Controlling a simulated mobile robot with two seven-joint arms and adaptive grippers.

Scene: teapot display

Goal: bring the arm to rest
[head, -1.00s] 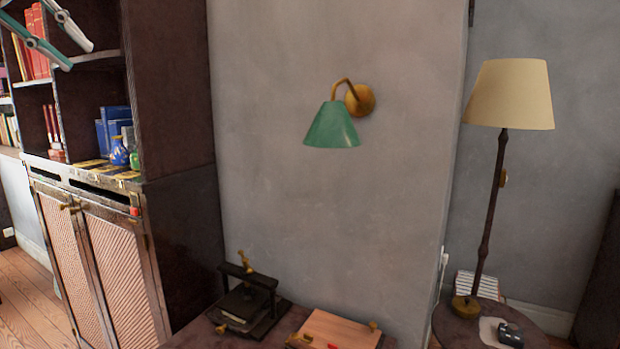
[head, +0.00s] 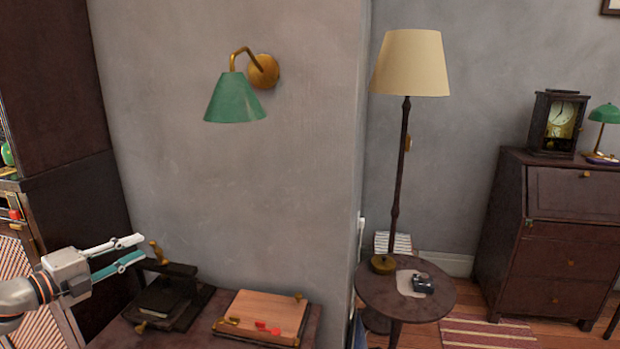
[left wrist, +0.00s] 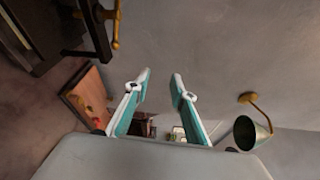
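My left gripper (head: 139,249) is at the lower left of the head view, with white and teal fingers pointing right. It appears in front of the book press (head: 168,297); I cannot tell the distance between them. The left wrist view shows the two fingers (left wrist: 161,76) apart with nothing between them, so the gripper is open and empty. My right gripper is in neither view.
A wooden board (head: 263,315) with brass and red parts lies beside the press. A green wall lamp (head: 235,98) hangs above. A floor lamp (head: 411,65), round table (head: 385,299) and bureau (head: 570,240) stand right. A dark cabinet (head: 75,200) stands left.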

